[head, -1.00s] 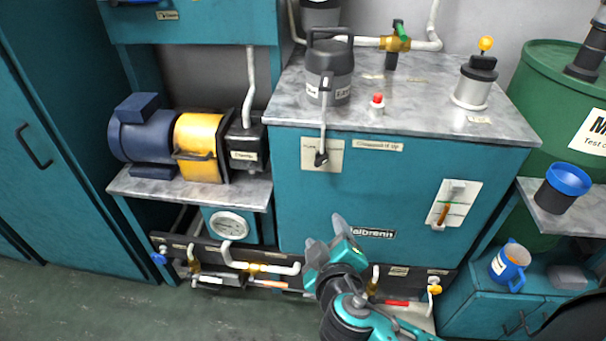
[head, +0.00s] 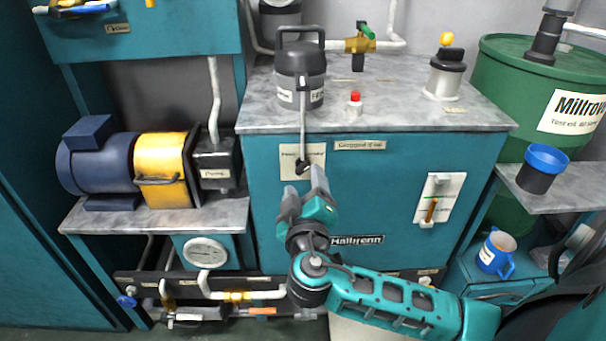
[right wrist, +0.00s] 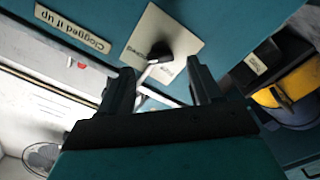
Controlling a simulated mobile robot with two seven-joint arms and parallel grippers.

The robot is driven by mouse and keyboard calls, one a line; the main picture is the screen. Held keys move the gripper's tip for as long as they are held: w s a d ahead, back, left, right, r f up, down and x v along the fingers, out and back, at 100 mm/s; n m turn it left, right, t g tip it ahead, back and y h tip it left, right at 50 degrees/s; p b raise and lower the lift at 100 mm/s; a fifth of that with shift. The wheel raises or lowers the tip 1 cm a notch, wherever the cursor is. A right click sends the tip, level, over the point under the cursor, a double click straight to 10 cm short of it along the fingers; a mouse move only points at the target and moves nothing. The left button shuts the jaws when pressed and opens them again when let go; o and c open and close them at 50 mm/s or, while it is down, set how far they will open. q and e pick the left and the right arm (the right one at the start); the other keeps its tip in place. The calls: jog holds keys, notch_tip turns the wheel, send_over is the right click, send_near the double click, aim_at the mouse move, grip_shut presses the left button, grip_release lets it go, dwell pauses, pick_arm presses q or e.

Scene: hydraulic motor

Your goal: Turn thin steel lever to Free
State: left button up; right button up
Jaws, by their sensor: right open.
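The thin steel lever (head: 303,128) stands upright from a black pivot (head: 302,166) on a cream label plate (head: 317,158) on the teal cabinet's front. Its upper end shows in front of the dark canister. The small words on the plate are hard to read in the head view. My right gripper (head: 304,182) is open and empty, just below and in front of the pivot, fingers pointing up. In the right wrist view, the pivot (right wrist: 160,50) and part of the lever (right wrist: 146,73) show beyond and between the open fingers (right wrist: 160,80). My left gripper is out of view.
A dark lidded canister (head: 301,68), a red button (head: 354,103) and a green-handled brass valve (head: 361,43) are on the cabinet top. A sight gauge (head: 438,197) is to the right. A blue and yellow pump (head: 127,170) stands left; pipes (head: 245,295) run low.

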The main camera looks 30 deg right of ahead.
aim_at(303, 171)
jog(key=shift+x, duration=2.2)
jog(key=shift+c, duration=0.2)
